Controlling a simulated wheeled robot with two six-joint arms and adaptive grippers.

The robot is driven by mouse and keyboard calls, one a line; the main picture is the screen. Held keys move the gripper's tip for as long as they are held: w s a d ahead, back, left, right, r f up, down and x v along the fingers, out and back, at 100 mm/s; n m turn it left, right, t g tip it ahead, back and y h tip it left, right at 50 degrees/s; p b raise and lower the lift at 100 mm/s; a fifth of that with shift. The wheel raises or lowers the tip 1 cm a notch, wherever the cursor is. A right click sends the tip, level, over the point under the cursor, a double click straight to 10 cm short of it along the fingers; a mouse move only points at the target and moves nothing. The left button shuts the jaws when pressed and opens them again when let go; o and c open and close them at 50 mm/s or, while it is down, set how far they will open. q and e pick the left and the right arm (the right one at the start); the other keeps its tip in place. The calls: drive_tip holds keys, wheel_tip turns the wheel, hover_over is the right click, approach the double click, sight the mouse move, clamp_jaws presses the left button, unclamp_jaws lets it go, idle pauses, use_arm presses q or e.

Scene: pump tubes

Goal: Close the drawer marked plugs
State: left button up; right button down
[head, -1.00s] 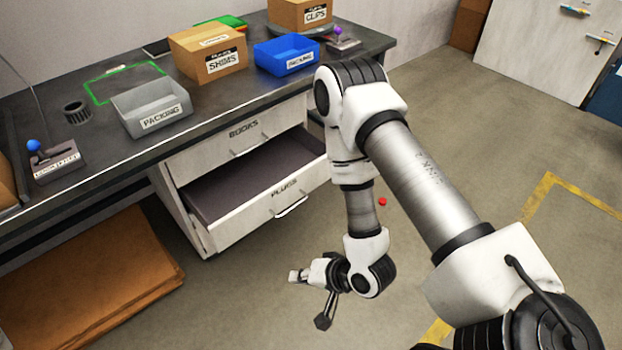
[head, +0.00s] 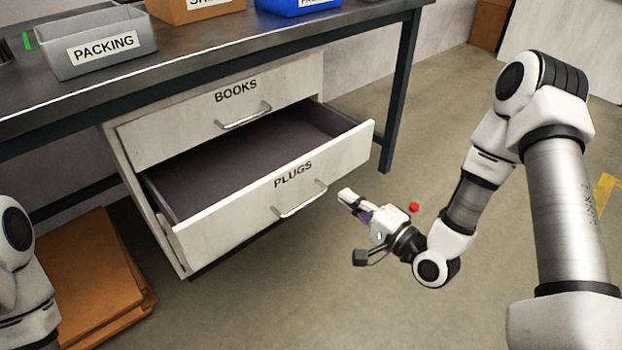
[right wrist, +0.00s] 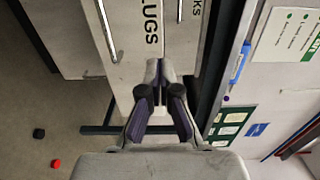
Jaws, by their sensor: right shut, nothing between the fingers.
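The drawer marked plugs (head: 262,205) stands pulled out below the drawer marked books (head: 235,107), and its inside looks empty. Its bar handle (head: 302,200) is on the white front under the label. My right gripper (head: 345,195) is shut and empty, a little to the right of the handle and apart from it in the head view. In the right wrist view the shut fingertips (right wrist: 157,68) point toward the plugs front (right wrist: 138,62), with the handle (right wrist: 106,30) to their left. Whether they touch the front cannot be told. My left gripper is out of view; only part of that arm shows.
The workbench (head: 380,22) above carries a grey packing bin (head: 100,45), a cardboard box and a blue bin. Flat brown cardboard (head: 90,275) lies on the floor at left. A small red object (head: 414,207) shows beside the right gripper.

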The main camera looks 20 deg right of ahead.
sight(301, 163)
drive_tip(key=b+x, duration=0.4)
drive_tip(key=x, duration=0.7)
drive_tip(key=shift+w+a+f+b, duration=0.15)
drive_tip(key=shift+w+a+b, duration=0.05)
drive_tip(key=shift+w+b, duration=0.15)
drive_tip(key=shift+w+a, duration=0.15)
drive_tip(key=shift+w, duration=0.3)
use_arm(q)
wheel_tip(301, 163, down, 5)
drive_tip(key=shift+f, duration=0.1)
